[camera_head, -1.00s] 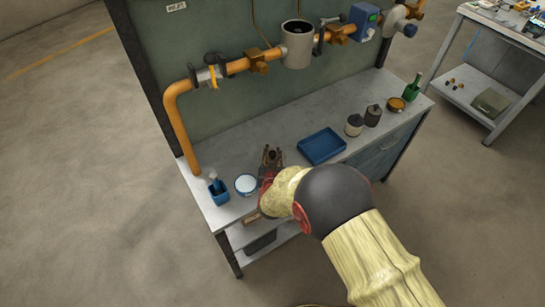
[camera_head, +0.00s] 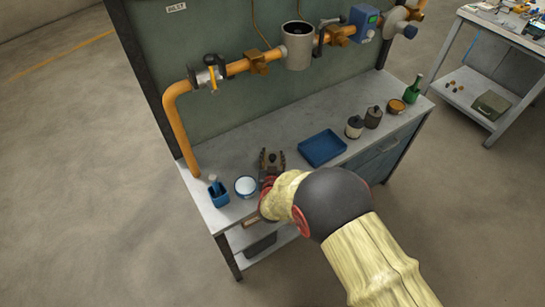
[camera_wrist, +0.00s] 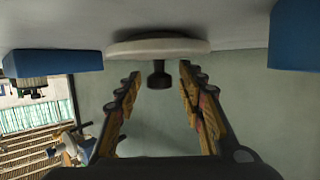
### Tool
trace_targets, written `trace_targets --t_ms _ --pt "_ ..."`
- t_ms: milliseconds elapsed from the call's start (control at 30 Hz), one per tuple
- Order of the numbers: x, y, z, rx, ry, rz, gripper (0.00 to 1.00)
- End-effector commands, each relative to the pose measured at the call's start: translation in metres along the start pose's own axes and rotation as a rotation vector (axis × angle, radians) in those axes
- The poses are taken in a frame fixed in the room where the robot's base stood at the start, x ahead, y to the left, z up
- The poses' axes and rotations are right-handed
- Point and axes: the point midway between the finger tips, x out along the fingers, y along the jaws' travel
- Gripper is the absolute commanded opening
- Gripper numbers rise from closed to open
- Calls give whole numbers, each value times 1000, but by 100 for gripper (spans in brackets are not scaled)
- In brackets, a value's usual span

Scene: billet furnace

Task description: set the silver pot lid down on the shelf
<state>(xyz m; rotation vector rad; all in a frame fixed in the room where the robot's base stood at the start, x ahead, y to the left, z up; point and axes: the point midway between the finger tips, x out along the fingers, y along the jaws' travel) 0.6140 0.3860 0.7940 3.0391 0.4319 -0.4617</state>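My gripper (camera_head: 272,158) is low over the front left part of the bench top, with its fingers pointing towards the back panel. In the wrist view my gripper (camera_wrist: 158,75) is open, with a finger on either side of a dark knob and a gap to each. The knob belongs to a pale round lid (camera_wrist: 158,47), which appears to lie on the bench surface in this upside-down view. In the head view I cannot make out the lid; my gripper and arm may hide it. A lower shelf (camera_head: 240,238) shows under the bench's left end.
A white bowl with a blue rim (camera_head: 245,186) and a blue bin (camera_head: 218,194) stand left of my gripper. A blue tray (camera_head: 322,147) lies to the right, with two canisters beyond. An orange pipe (camera_head: 180,135) runs along the panel. The bench top behind my gripper is clear.

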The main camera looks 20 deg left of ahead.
Motion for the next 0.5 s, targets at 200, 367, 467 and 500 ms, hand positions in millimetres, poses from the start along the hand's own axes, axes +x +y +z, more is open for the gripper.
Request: trace_targets --t_ms 200,367,467,500 --pt "-7 -1 -4 -1 -1 -1 39" --pt "-35 -1 -5 -2 -2 -1 39" --pt "-57 -2 -6 -1 -1 -3 39" --pt "-65 -1 -6 -1 0 -2 39"
